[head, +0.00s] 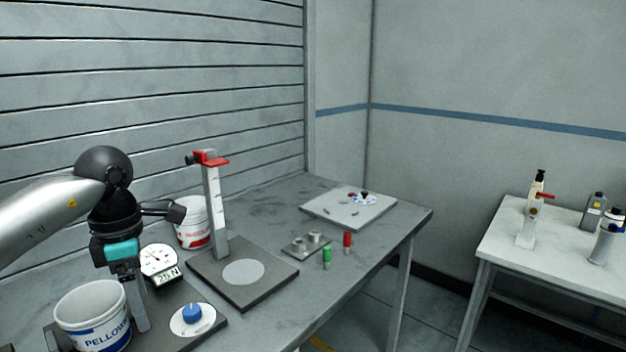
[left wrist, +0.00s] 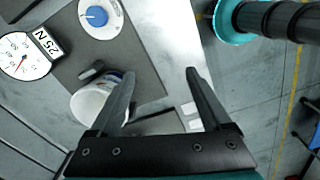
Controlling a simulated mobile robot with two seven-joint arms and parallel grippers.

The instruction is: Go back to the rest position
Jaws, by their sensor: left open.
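My left gripper (head: 142,328) points down at the lower left of the head view, beside a white tub (head: 92,318) with blue lettering. In the left wrist view the two fingers of the left gripper (left wrist: 158,72) are spread apart with nothing held between them. The tub also shows in the left wrist view (left wrist: 88,106), partly hidden behind one finger. My right gripper is not in view.
A dial gauge (head: 159,260) and a blue knob (head: 192,314) are close to the gripper. A post with a red clamp (head: 212,200), a red-labelled tub (head: 193,235), and green (head: 327,257) and red (head: 348,241) cylinders stand on the bench. A side table (head: 550,245) holds bottles.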

